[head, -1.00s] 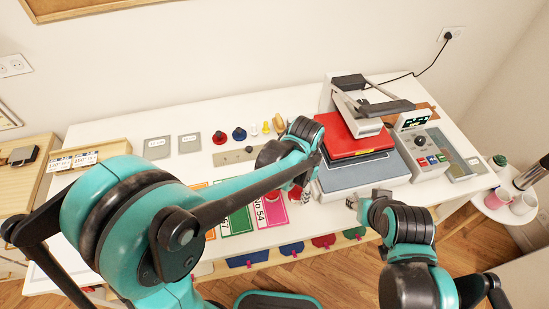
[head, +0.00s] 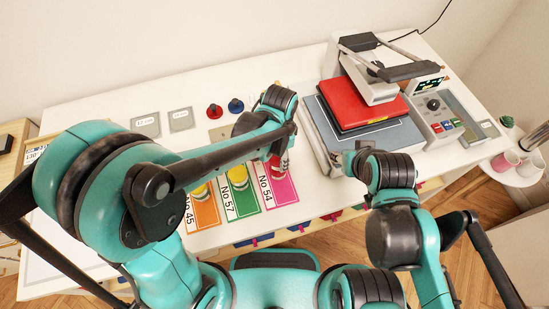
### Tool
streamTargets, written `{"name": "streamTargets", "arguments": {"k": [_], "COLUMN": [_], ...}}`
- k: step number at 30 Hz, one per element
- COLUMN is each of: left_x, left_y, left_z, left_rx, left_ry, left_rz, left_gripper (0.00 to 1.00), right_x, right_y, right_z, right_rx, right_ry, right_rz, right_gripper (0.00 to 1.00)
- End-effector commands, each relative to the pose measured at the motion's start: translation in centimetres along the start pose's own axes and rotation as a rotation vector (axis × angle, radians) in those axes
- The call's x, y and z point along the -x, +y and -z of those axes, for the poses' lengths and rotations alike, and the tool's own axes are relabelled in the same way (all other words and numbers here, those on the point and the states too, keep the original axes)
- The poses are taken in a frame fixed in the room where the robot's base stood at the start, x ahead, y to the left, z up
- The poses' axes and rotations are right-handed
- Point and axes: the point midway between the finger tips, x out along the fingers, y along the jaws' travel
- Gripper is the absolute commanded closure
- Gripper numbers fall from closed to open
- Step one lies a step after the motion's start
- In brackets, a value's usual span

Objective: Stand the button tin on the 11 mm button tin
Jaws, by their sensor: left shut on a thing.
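Two flat grey squares with small white labels lie at the back left, one on the left (head: 146,123) and one on the right (head: 181,119). They may be button tins, but I cannot read their labels. My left gripper (head: 282,152) points down beside the pink No 54 card (head: 283,188). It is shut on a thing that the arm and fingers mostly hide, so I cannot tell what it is. My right gripper (head: 360,148) is beside the front of the press, partly hidden by its wrist; its jaws cannot be made out.
A press with a red pad (head: 362,103) fills the back right. Cards No 45 (head: 204,212) and No 57 (head: 241,201) lie at the front. Red (head: 214,111) and blue (head: 236,105) objects stand behind. A side table with cups (head: 505,161) is right.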

Motion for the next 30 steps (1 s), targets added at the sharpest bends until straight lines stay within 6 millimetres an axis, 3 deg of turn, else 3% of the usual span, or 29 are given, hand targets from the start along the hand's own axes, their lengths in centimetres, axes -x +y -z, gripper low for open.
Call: {"name": "streamTargets", "arguments": {"k": [1,4,16,17,19,30], "left_x": [-1.4,-2.8,-3.1,-3.1,-3.0,-2.6], "left_y": [0.1,0.3,0.3,0.3,0.3,0.3], "left_z": [-0.2,-0.5,-0.6,-0.6,-0.6,-0.6], "left_rx": [-0.001,-0.003,-0.004,-0.004,-0.004,-0.004], "left_ry": [0.0,0.0,0.0,0.0,0.0,0.0], "left_rz": [0.0,0.0,0.0,0.0,0.0,0.0], "left_gripper": [0.84,0.84,0.84,0.5,0.32,0.32], "right_x": [-1.0,-1.8,-1.9,-1.9,-1.9,-1.6], "right_y": [0.0,0.0,0.0,0.0,0.0,0.0], "right_z": [-0.7,-1.3,-1.4,-1.4,-1.3,-1.1], "right_rx": [0.0,0.0,0.0,0.0,0.0,0.0], "right_ry": [0.0,0.0,0.0,0.0,0.0,0.0], "right_rz": [0.0,0.0,0.0,0.0,0.0,0.0], "right_gripper": [0.6,0.6,0.6,0.6,0.6,0.6]}}
